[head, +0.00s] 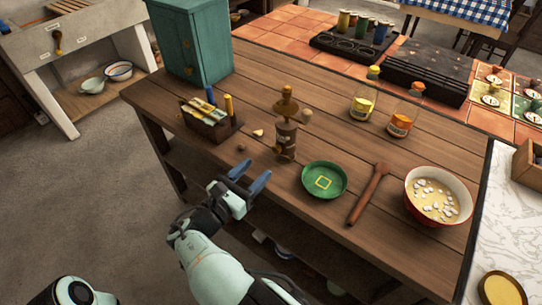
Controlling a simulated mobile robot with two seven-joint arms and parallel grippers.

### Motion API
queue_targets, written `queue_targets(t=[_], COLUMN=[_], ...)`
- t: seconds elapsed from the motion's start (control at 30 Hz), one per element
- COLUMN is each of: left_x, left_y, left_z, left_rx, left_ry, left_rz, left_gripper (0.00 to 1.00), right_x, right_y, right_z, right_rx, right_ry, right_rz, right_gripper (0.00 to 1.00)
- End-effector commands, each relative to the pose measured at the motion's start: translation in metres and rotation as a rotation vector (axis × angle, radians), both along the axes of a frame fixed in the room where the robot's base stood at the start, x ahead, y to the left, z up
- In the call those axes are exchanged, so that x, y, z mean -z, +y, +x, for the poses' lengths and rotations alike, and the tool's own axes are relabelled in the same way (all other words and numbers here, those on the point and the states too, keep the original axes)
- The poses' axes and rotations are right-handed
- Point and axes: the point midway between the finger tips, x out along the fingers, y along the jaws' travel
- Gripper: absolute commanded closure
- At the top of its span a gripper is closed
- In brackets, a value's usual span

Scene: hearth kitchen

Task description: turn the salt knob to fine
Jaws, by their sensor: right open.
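A salt mill (286,140) stands upright on the wooden table. It has a dark body with a label and a brass-coloured domed top (287,106). A small pale wooden knob (306,116) shows at its right side; whether it is joined to the mill I cannot tell. No setting mark can be read. My right gripper (253,179) is in front of the table's near edge, left of and nearer than the mill. Its two blue-grey fingers are apart with nothing between them, and it does not touch the mill. My left gripper is not visible.
A green plate (324,179), a wooden spoon (368,194) and a red bowl (411,204) are right of the mill. A dark wooden box (213,130) stands left. A teal cabinet (183,47) is at the back left.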

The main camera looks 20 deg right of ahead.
Motion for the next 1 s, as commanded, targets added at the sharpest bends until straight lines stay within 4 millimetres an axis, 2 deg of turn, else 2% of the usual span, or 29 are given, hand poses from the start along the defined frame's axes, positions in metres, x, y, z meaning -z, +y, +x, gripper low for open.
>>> queue_targets(t=[0.1, 0.3, 0.5, 0.77, 0.8, 0.87, 0.9, 0.97, 1.0], left_x=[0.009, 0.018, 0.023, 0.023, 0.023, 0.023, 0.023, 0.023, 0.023], left_y=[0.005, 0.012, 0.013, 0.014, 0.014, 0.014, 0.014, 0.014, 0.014], left_z=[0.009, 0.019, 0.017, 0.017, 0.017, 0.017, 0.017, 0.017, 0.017], left_rx=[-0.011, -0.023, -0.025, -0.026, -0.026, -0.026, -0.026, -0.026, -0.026], left_ry=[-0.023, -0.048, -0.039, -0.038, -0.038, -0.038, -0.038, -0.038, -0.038], left_rz=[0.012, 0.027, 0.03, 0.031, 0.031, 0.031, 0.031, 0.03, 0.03], left_gripper=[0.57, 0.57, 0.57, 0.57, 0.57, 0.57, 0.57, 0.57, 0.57], right_x=[0.003, 0.003, 0.001, 0.001, 0.001, 0.001, 0.001, 0.001, 0.001], right_y=[-0.022, -0.047, -0.057, -0.059, -0.059, -0.059, -0.059, -0.058, -0.058], right_z=[0.016, 0.036, 0.045, 0.046, 0.046, 0.046, 0.046, 0.046, 0.046], right_rx=[0.003, 0.002, -0.001, -0.001, -0.001, -0.001, -0.001, -0.001, -0.001], right_ry=[0.0, 0.001, 0.0, 0.0, 0.0, 0.0, 0.001, 0.001, 0.001], right_rz=[0.002, 0.003, 0.002, 0.002, 0.002, 0.002, 0.003, 0.003, 0.003], right_gripper=[0.47, 0.47, 0.47, 0.47, 0.5, 0.7, 0.83, 1.0, 1.0])
